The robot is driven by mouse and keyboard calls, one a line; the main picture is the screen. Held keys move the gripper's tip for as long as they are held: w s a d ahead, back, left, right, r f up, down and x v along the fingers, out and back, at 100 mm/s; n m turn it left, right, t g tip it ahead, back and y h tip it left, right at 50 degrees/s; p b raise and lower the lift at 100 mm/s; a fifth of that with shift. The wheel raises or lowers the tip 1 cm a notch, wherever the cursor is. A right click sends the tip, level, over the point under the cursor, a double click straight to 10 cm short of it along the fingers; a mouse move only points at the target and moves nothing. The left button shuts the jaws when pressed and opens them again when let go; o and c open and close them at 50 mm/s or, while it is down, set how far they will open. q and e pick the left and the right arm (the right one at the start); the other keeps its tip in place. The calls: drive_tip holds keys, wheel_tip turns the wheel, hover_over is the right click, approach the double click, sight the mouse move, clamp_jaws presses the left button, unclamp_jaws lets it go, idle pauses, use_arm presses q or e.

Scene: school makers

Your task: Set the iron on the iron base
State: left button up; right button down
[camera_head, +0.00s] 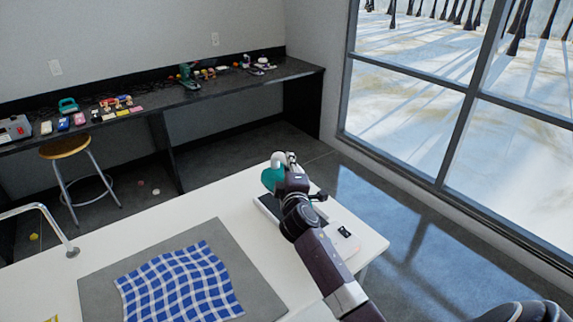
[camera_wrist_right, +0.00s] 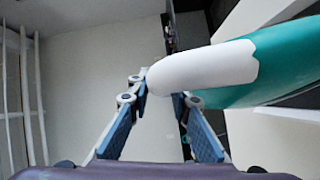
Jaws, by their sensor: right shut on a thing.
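The iron (camera_head: 271,179), teal with a white part, is at the far end of the white table in the head view. My right gripper (camera_head: 288,163) is shut on it. In the right wrist view, the fingers (camera_wrist_right: 161,95) close on the rounded white end of the iron (camera_wrist_right: 235,82), and its teal body runs off to the right. The iron base (camera_head: 345,239), white with a dark plate, lies on the table under my right arm, which hides its middle. The iron shows beside the base's far-left end; I cannot tell whether they touch. My left gripper is not in view.
A blue checked cloth (camera_head: 182,284) lies on a grey mat (camera_head: 252,292) at the table's front left. A curved metal faucet (camera_head: 58,232) stands at the left. The white tabletop (camera_head: 190,215) between mat and far edge is clear. A stool (camera_head: 65,147) stands beyond by a dark bench.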

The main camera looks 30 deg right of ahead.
drive_tip(key=shift+d+r, duration=0.1)
drive_tip(key=shift+r, duration=0.05)
drive_tip(key=shift+s+f+b, duration=0.1)
drive_tip(key=shift+f+b, duration=0.2)
drive_tip(key=shift+b, duration=0.15)
drive_tip(key=shift+s+f+b, duration=0.1)
drive_tip(key=shift+f+b, duration=0.55)
wheel_tip(320, 180, down, 3)
drive_tip(key=shift+r+b, duration=0.2)
drive_tip(key=shift+b, duration=0.9)
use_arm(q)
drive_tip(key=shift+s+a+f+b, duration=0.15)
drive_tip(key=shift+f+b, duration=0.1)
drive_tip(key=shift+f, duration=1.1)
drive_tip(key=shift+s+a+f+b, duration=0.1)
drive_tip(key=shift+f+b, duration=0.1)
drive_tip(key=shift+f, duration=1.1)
use_arm(e)
drive_tip(key=shift+f, duration=0.45)
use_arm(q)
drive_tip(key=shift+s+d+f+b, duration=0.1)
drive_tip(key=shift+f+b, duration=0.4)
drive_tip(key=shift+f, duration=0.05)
use_arm(e)
drive_tip(key=shift+f, duration=0.65)
